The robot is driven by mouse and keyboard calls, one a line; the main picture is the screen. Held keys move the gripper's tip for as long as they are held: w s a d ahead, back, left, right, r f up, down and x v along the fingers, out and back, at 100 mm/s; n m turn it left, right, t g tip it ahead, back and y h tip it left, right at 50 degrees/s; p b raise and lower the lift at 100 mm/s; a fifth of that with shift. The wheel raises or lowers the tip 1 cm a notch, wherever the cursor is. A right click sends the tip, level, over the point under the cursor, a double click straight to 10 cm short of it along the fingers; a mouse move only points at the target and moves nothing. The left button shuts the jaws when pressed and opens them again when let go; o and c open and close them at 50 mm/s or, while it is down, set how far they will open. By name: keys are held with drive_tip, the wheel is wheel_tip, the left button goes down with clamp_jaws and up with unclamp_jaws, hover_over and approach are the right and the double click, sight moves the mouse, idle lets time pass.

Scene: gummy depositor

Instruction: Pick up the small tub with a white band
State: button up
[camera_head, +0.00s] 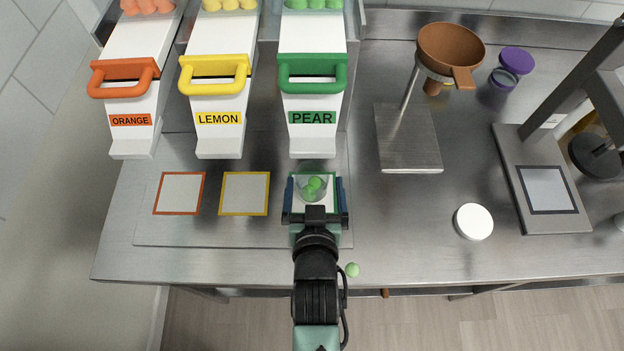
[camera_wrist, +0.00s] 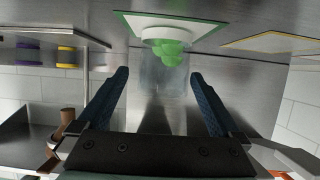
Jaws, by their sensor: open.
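The small clear tub (camera_head: 313,180) holds several green gummies and stands on the green-bordered pad (camera_head: 331,180) below the PEAR dispenser. In the wrist view the tub (camera_wrist: 162,78) appears see-through, with a white band (camera_wrist: 165,34) around one end and green gummies by it. My gripper (camera_head: 315,198) is open, with one blue finger on each side of the tub in the head view. The wrist view shows the gripper (camera_wrist: 159,75) with its fingers apart and the tub's clear wall between or just beyond the tips. I see no clear contact.
PEAR (camera_head: 312,100), LEMON (camera_head: 216,105) and ORANGE (camera_head: 128,105) dispensers stand behind. A loose green gummy (camera_head: 352,270) lies near the counter's front edge. A white disc (camera_head: 473,221), a funnel stand (camera_head: 408,140), a purple-topped item (camera_head: 516,60) and a scale-like device (camera_head: 545,185) are to the right.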

sight(312, 168)
drive_tip(key=shift+a+p+x, duration=0.15)
drive_tip(key=shift+p+x, duration=0.1)
drive_tip(key=shift+x, duration=1.1)
drive_tip(key=shift+a+p+x, duration=0.1)
drive_tip(key=shift+p+x, duration=0.15)
drive_tip(key=shift+x, duration=1.15)
drive_tip(key=shift+r, duration=0.15)
drive_tip(key=c, duration=1.4)
drive_tip(key=shift+o, duration=0.2)
drive_tip(key=shift+r, duration=0.15)
drive_tip(key=shift+s+r+b, duration=0.2)
drive_tip(key=shift+b, duration=0.1)
wheel_tip(312, 168, up, 7)
drive_tip(key=s+b, duration=0.4)
drive_tip(key=s, duration=1.5)
drive_tip(key=shift+s+f, duration=0.2)
drive_tip(key=shift+f, duration=0.15)
